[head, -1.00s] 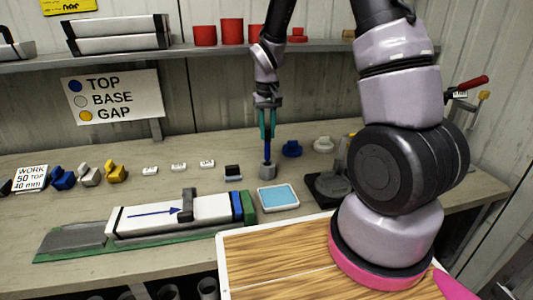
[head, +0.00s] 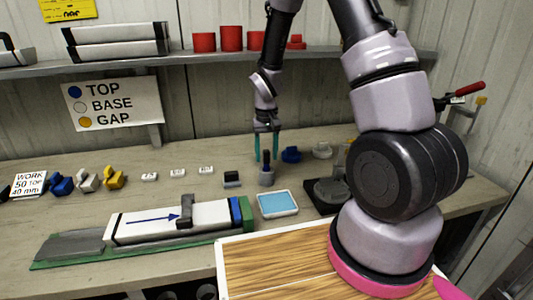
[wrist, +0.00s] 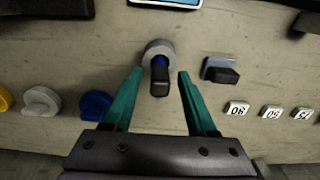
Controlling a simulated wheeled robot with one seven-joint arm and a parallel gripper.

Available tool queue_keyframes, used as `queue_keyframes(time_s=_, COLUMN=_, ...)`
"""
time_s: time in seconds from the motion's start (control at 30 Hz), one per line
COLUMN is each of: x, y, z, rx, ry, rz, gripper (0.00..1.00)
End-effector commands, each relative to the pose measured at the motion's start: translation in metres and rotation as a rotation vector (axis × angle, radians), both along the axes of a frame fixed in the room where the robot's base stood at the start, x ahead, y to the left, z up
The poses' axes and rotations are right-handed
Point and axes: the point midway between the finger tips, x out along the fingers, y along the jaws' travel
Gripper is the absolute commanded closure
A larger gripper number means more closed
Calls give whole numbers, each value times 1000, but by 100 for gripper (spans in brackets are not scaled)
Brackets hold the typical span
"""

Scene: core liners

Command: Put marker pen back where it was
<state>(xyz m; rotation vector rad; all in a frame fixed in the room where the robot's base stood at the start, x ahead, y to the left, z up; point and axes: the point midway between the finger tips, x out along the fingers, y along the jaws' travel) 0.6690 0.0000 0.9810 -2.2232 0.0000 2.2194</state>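The marker pen (head: 266,159) stands upright in a small grey holder (head: 266,179) on the bench. The wrist view shows the pen's dark end (wrist: 159,82) with a bit of blue, and the round holder (wrist: 153,47) around it. My gripper (head: 266,158) is open, its teal fingers apart on either side of the pen's upper end. In the wrist view a clear gap shows between the pen and each finger. The pen's lower part is hidden inside the holder.
A blue-topped tray (head: 278,204) lies in front of the holder. A dark block with a grey base (head: 232,179) stands to its left, a blue cap (head: 291,155) to its right. A white core liner (head: 170,220) lies front left. A shelf (head: 200,61) runs behind.

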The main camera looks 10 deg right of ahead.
Motion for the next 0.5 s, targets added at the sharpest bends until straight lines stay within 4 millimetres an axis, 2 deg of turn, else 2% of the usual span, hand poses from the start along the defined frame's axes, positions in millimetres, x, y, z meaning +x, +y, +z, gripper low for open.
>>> queue_keyframes(time_s=0.3, x=0, y=0, z=3, rx=0, ry=-1, rz=0, gripper=44)
queue_keyframes(time_s=0.37, x=0, y=0, z=8, rx=0, ry=-1, rz=0, gripper=44)
queue_keyframes(time_s=0.5, x=1, y=0, z=32, rx=1, ry=-5, rz=0, gripper=44)
